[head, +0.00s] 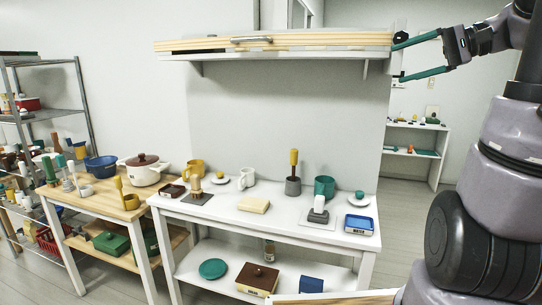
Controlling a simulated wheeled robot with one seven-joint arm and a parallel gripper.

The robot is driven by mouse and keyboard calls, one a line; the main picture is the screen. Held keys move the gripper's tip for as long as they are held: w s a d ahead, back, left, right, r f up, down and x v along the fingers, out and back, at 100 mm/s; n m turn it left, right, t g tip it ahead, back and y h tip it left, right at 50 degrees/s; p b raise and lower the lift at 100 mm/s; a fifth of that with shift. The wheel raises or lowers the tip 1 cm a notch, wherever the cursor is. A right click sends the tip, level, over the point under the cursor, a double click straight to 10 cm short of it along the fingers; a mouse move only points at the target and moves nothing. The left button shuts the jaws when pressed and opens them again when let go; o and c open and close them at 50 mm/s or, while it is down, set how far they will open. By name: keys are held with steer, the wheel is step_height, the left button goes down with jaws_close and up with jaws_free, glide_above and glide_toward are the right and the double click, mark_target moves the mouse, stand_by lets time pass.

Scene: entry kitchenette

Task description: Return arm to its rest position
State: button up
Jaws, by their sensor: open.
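My gripper (399,62) is at the upper right, at the end of my raised arm. Its two teal fingers are spread apart with nothing between them, and they point left. In the picture the fingertips lie at the right end of a wall-mounted shelf (290,56); I cannot tell whether they touch it. A wide wooden-edged front with a handle (252,40) runs along this shelf. My purple-grey arm fills the right side of the view.
A white table (290,222) below holds a teal pot (324,187), a white mug (248,177), a blue tray (359,224) and other small items. A wooden table (93,199) and a metal rack (42,115) stand left. A white shelf unit (436,172) stands behind, right.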

steer(key=s+a+f+n+h, duration=0.2)
steer(key=s+a+f+h, duration=0.7)
steer(key=s+h, duration=0.1)
steer(key=shift+s+n+t, duration=0.2)
steer(key=shift+n+t, duration=0.1)
steer(key=shift+n, duration=0.1)
stand_by(1.0)
